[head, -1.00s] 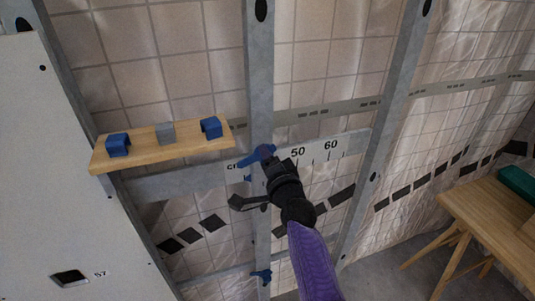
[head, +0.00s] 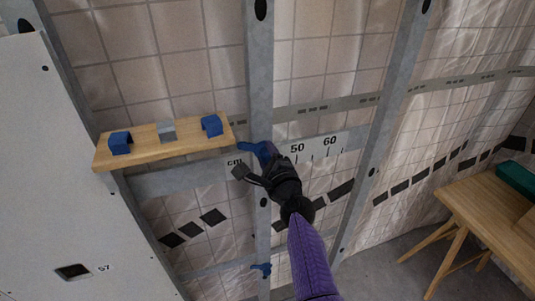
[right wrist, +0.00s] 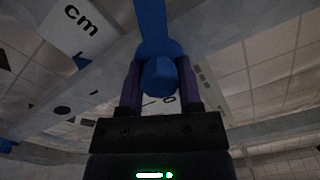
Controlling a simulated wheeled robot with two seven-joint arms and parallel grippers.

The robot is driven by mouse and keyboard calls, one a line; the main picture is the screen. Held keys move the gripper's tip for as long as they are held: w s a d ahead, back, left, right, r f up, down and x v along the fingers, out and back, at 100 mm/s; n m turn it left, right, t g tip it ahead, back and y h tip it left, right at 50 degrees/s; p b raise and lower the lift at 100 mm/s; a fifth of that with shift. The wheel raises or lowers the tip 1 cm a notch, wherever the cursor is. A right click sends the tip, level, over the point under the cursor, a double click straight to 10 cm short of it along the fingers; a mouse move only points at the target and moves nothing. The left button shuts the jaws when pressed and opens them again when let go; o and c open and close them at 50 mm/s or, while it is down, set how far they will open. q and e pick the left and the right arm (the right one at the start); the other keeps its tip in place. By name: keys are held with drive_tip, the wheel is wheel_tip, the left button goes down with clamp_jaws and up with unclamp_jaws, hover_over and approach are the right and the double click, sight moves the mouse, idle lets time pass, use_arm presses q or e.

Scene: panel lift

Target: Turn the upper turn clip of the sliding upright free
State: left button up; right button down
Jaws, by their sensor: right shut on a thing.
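The upper turn clip (head: 252,147) is blue and sits on the grey sliding upright (head: 260,85), at the rail with the printed scale. Its lever points left and slightly up in the head view. My right gripper (head: 268,156) is shut on the clip's knob and partly hides it. In the right wrist view the blue clip (right wrist: 158,74) lies between the two dark fingers, with its lever running away to the top. A lower blue clip (head: 261,268) sits further down the same upright. My left gripper is not in view.
The white scale rail (head: 318,146) runs behind the clip. A wooden shelf (head: 143,151) at left carries two blue blocks and a grey one. A large pale panel (head: 50,180) stands far left. Another upright (head: 385,130) and a wooden table (head: 485,215) are at right.

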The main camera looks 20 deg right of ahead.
drive_tip(key=shift+m, duration=0.5)
drive_tip(key=shift+c, duration=1.4)
unclamp_jaws()
